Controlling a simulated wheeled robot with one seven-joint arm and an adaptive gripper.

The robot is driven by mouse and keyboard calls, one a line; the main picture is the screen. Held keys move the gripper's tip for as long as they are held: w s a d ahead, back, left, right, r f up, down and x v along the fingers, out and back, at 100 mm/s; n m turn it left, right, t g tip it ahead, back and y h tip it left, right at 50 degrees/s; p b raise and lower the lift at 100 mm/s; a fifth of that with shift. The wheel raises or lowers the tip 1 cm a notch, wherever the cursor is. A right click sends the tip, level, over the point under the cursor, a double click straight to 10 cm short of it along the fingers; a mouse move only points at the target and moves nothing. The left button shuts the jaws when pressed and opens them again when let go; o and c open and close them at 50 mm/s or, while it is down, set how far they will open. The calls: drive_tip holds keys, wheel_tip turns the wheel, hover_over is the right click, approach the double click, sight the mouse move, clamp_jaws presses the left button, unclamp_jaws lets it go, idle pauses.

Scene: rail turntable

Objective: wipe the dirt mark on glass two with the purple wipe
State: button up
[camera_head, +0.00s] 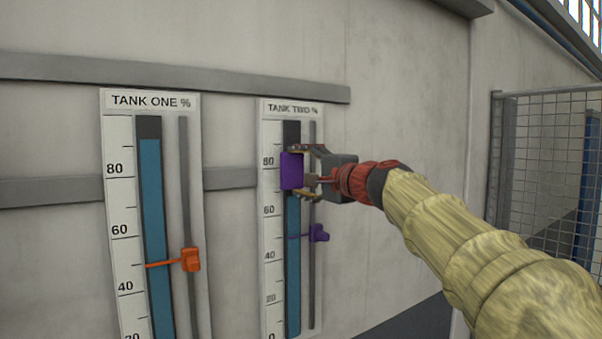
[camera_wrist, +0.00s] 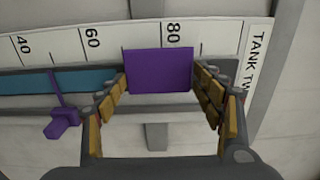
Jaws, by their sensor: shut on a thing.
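My gripper (camera_head: 299,173) is shut on the purple wipe (camera_head: 291,170), a flat block between its two fingers, also seen in the wrist view (camera_wrist: 159,71). The wipe is in front of glass two (camera_head: 293,265), the upright gauge column of the right-hand panel, between about 70 and 85 on its scale. It looks to be against the glass, but I cannot tell whether it touches. Blue liquid shows below the wipe and dark empty glass above it. No dirt mark shows; the part of the glass behind the wipe is hidden.
A purple pointer (camera_head: 318,233) sits on the slide rail beside glass two, near 50. The tank one panel (camera_head: 112,200) with an orange pointer (camera_head: 190,260) is to the left. Grey rails (camera_head: 200,83) cross the wall. A mesh fence (camera_head: 545,170) stands at right.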

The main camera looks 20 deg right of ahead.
drive_tip(key=shift+x, duration=1.15)
drive_tip(key=shift+d, duration=0.1)
drive_tip(key=shift+w+d, duration=0.25)
drive_tip(key=shift+d, duration=0.65)
drive_tip(key=shift+w+d, duration=0.25)
drive_tip(key=shift+d, duration=0.65)
drive_tip(key=shift+w+b, duration=0.15)
drive_tip(key=shift+b, duration=0.2)
drive_tip(key=shift+s+a, duration=0.3)
drive_tip(key=shift+a, duration=0.65)
drive_tip(key=shift+s+a, duration=0.3)
drive_tip(key=shift+a, duration=0.7)
drive_tip(key=shift+b, duration=0.3)
